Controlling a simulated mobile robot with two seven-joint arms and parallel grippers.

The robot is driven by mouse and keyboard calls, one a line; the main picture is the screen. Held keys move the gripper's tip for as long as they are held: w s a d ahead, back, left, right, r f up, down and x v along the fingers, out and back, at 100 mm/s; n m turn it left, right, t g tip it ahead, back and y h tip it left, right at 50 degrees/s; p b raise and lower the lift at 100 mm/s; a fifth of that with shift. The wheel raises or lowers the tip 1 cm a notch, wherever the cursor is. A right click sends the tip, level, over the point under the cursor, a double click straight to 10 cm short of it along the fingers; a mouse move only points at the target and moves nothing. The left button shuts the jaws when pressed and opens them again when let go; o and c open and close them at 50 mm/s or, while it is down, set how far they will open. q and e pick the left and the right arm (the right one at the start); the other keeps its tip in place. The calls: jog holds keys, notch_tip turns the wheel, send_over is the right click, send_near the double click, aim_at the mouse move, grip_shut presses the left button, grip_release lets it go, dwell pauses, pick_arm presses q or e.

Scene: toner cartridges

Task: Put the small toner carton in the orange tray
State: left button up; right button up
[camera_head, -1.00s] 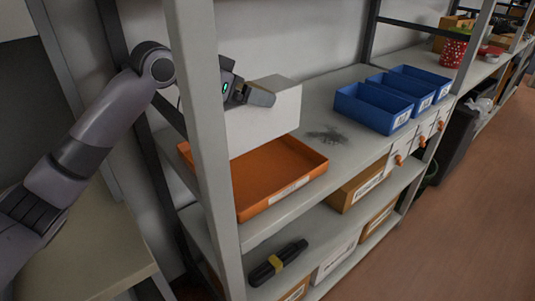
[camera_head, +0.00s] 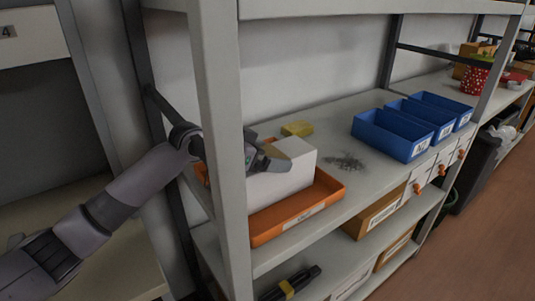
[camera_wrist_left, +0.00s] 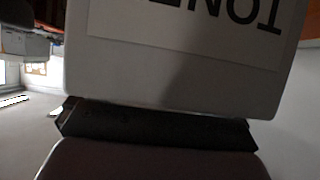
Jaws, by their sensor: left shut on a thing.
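The small toner carton (camera_head: 283,172) is a white box. In the head view it is in the orange tray's area, inside the tray's outline; whether its underside touches the tray floor is hidden. My left gripper (camera_head: 266,160) is shut on the carton near its top. In the left wrist view the carton (camera_wrist_left: 180,60) fills the upper middle, with upside-down printed letters on a label. The orange tray (camera_head: 328,198) is on the shelf, its front rim and right end showing. The shelf post hides part of its left side. My right gripper is in neither view.
A grey shelf post (camera_head: 222,130) stands in front of my left forearm. A yellow item (camera_head: 297,129) lies behind the carton. Blue bins (camera_head: 392,135) stand to the right, past a dark grey patch (camera_head: 346,162) on the shelf. Cardboard boxes (camera_head: 377,211) sit below.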

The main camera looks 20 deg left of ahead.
pick_arm(q)
jog(key=shift+r, duration=0.25)
jog(key=o, duration=1.7)
jog(key=shift+f, duration=0.3)
jog(key=shift+r, duration=0.15)
jog(key=shift+s+a+r, duration=0.1)
jog(key=b+v, duration=0.1)
jog(key=v, duration=1)
jog(key=shift+s+a+r, duration=0.15)
jog(key=shift+s, duration=0.15)
